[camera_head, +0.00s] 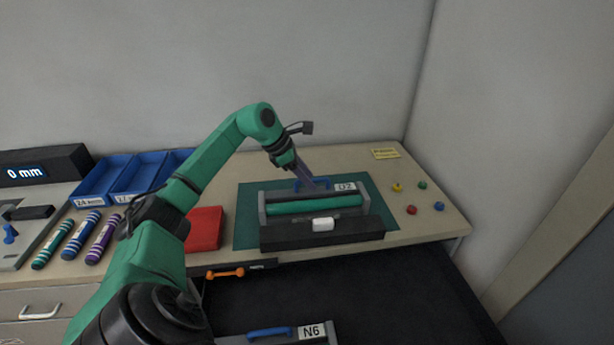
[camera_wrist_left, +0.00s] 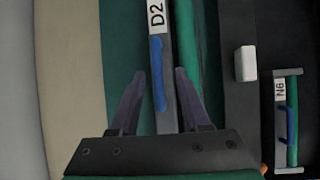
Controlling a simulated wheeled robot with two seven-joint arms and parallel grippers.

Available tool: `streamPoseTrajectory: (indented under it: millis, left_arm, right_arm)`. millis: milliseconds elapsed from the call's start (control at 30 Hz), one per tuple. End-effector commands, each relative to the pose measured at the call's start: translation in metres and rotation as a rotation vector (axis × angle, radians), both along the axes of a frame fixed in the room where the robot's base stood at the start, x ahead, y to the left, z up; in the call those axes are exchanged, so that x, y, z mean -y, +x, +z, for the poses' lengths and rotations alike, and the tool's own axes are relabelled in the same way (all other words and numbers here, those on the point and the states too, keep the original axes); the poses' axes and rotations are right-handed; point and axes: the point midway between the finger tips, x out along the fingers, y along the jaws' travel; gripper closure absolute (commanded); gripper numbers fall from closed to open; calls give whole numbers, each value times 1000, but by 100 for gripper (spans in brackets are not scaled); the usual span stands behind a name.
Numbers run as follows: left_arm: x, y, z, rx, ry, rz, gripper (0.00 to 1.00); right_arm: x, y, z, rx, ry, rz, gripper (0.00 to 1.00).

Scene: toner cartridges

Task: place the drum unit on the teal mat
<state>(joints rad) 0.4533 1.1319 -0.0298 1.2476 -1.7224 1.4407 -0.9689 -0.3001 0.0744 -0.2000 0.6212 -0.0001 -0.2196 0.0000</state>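The drum unit (camera_head: 313,204), a grey frame with a green roller, a blue handle and a D2 label, sits over the teal mat (camera_head: 246,221) and appears to rest on it. My left gripper (camera_head: 307,177) is at the handle from above. In the left wrist view its two dark fingers (camera_wrist_left: 158,88) stand apart on either side of the blue handle (camera_wrist_left: 158,72), with gaps visible. A dark bar with a white block (camera_head: 322,224) lies along the unit's front side. My right gripper is not in view.
An open dark drawer below holds a unit labelled N6 (camera_head: 312,332). A red block (camera_head: 205,228), striped tubes (camera_head: 76,236) and blue bins (camera_head: 120,178) are to the left. Several small coloured pegs (camera_head: 411,210) and a yellow note (camera_head: 385,153) are at right.

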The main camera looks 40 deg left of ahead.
Motion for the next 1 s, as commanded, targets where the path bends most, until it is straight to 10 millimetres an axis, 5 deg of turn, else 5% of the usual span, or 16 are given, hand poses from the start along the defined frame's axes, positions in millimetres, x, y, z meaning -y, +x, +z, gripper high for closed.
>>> streamPoseTrajectory:
  millis: [367,800,1000]
  left_arm:
    - [-3,-3,6,1,0,0,53]
    - [-29,-51,95,1,1,2,53]
    - [-30,-56,103,0,-1,-1,53]
  right_arm:
    - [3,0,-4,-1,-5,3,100]
    - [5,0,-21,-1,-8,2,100]
    - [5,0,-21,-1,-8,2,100]
